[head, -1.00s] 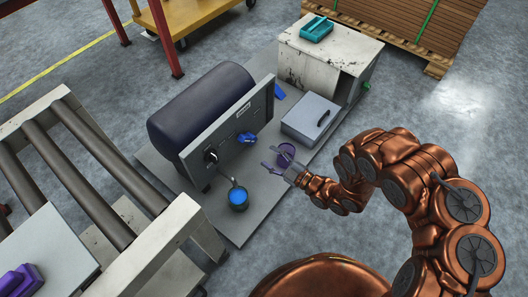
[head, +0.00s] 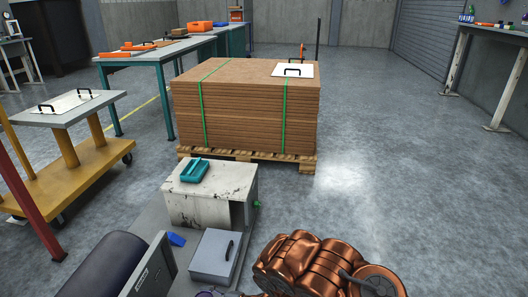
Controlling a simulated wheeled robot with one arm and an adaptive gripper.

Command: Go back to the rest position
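My copper arm shows at the bottom right of the head view, folded low in front of the press bench. My gripper is below the lower edge of the picture, so its fingers are hidden. Only the top of the dark cylinder (head: 92,268) and part of its grey panel (head: 152,268) show at the bottom left. A grey box with a black handle (head: 213,256) sits on the bench to the left of my arm. A sliver of a purple thing shows at the bottom edge.
A worn white cabinet (head: 195,208) with a teal tray (head: 194,171) on it stands behind the grey box. A strapped board stack (head: 245,110) on a pallet (head: 240,159) stands beyond. A yellow cart (head: 75,180) is left. Open floor (head: 400,180) lies right.

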